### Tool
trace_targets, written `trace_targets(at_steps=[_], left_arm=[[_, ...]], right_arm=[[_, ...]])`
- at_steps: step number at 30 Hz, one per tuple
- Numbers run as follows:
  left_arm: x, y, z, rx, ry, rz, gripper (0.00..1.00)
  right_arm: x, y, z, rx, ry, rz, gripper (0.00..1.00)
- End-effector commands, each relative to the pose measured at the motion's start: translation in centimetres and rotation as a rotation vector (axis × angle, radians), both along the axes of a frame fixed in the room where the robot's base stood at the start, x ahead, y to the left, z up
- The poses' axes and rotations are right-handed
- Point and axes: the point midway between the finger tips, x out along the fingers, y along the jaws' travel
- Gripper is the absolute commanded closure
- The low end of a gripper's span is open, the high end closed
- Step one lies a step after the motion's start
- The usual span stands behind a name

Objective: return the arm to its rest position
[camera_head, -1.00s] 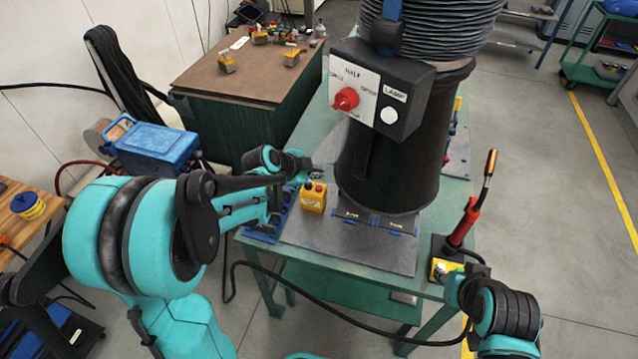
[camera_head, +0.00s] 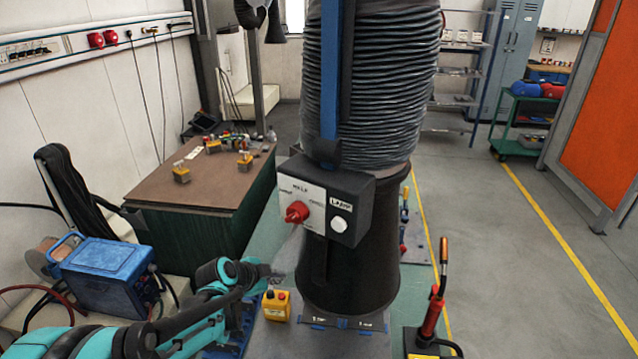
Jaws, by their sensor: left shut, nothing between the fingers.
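My left arm comes in from the lower left, and my left gripper (camera_head: 272,271) is at its end, shut and empty. A small yellow button box (camera_head: 276,305) with red and dark buttons stands just below the gripper in the picture. The hood carries a dark control box (camera_head: 325,198) with a red rotary knob (camera_head: 297,212) and a white lamp button. My right gripper is out of view.
A torch with a red handle (camera_head: 433,312) stands at the table's right. A blue welding machine (camera_head: 107,272) is at the left. A brown-topped bench (camera_head: 195,203) with yellow clamps is behind. A ribbed hose (camera_head: 370,90) rises from the hood.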

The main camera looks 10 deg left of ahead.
Motion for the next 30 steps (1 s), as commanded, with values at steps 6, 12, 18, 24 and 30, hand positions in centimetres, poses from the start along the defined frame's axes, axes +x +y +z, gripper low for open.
trace_targets(at_steps=[6, 12, 18, 24, 30], left_arm=[[-3.6, -0.8, 2.2, -0.064, 0.078, 0.13, 1.0], [-11.0, -1.6, 4.9, -0.188, 0.201, 0.415, 1.0], [-18.4, -1.3, 5.6, -0.316, 0.272, 0.718, 1.0], [-23.4, -0.5, 5.0, -0.424, 0.29, 0.947, 1.0], [-25.0, -0.1, 4.6, -0.47, 0.288, 1.036, 1.0]], right_arm=[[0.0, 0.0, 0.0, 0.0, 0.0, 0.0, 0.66], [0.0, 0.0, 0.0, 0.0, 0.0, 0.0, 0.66], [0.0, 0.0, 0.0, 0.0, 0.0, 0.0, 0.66], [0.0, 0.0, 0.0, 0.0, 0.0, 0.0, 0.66], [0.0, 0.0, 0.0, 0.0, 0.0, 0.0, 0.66]])
